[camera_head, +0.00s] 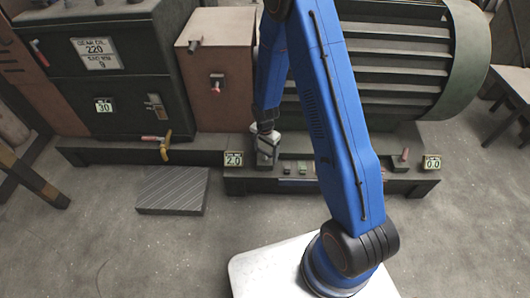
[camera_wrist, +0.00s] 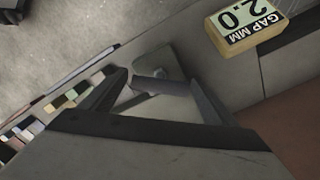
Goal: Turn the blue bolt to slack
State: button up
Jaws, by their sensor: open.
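I cannot make out any blue bolt in either view. My gripper (camera_head: 266,147) is low at the front of the machine base, just right of the "2.0" gap sign (camera_head: 233,159). In the wrist view my gripper (camera_wrist: 155,92) has its two dark fingers spread apart. A short grey rod or bolt-like piece (camera_wrist: 160,84) shows between the fingers, with a grey block behind it. Whether the fingers touch it I cannot tell. The "GAP MM 2.0" sign (camera_wrist: 247,20) is at the upper right there.
A green finned motor (camera_head: 372,65) stands behind my arm, beside a brown housing (camera_head: 222,60). A "0.0" sign (camera_head: 432,162) and a red-topped piece (camera_head: 404,155) are at the right of the base. A ridged grey plate (camera_head: 172,190) lies on the floor.

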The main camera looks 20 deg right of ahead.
jog(key=c, duration=1.1)
jog(key=shift+o, duration=0.2)
jog(key=n, duration=0.4)
jog(key=shift+n, duration=1.6)
jog(key=o, duration=1.1)
jog(key=shift+c, duration=0.2)
